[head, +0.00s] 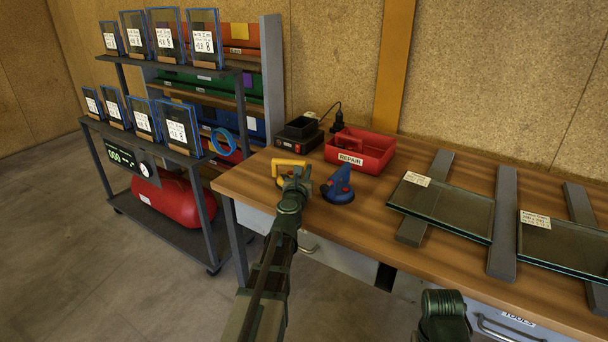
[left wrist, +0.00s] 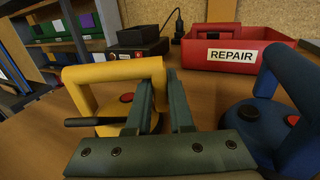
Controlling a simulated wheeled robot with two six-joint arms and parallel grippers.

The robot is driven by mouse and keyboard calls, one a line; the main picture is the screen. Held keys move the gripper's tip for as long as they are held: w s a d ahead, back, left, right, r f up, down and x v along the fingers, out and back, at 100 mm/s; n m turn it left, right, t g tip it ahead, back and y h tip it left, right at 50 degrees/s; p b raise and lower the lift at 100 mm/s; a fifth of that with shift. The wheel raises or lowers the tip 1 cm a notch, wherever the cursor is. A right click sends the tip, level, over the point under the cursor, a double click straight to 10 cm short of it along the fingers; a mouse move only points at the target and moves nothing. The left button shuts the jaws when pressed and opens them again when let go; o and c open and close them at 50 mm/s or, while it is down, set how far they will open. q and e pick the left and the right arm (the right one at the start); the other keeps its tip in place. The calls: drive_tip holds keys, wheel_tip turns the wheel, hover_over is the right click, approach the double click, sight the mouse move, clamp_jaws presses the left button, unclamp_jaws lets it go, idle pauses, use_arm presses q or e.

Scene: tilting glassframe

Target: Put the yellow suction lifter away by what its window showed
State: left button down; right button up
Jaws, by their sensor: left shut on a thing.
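The yellow suction lifter (head: 289,165) stands on the wooden bench near its left end. In the left wrist view its yellow handle (left wrist: 112,72) arches over a yellow base with a red button and a black lever. My left gripper (head: 298,182) is shut on the right leg of that handle; its dark fingers (left wrist: 163,105) close around it. No readable window shows on the lifter. A blue suction lifter (head: 338,186) stands just to the right. A red box labelled REPAIR (head: 372,150) is behind it. A black charger-like unit (head: 298,138) stands at the back.
Framed glass panes (head: 430,205) lie on grey rails at the right of the bench. A dark cart (head: 140,152) with several labelled samples stands left, with a red tank (head: 175,198) below. Colored shelf bins (head: 240,90) are behind it. A dark link of my right arm shows at the bottom.

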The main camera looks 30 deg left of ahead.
use_arm(q)
drive_tip(key=c, duration=1.2)
unclamp_jaws()
drive_tip(key=shift+f, duration=0.15)
drive_tip(key=shift+c, duration=0.2)
drive_tip(key=o, duration=0.4)
drive_tip(key=shift+o, duration=0.2)
drive_tip(key=shift+r, duration=0.2)
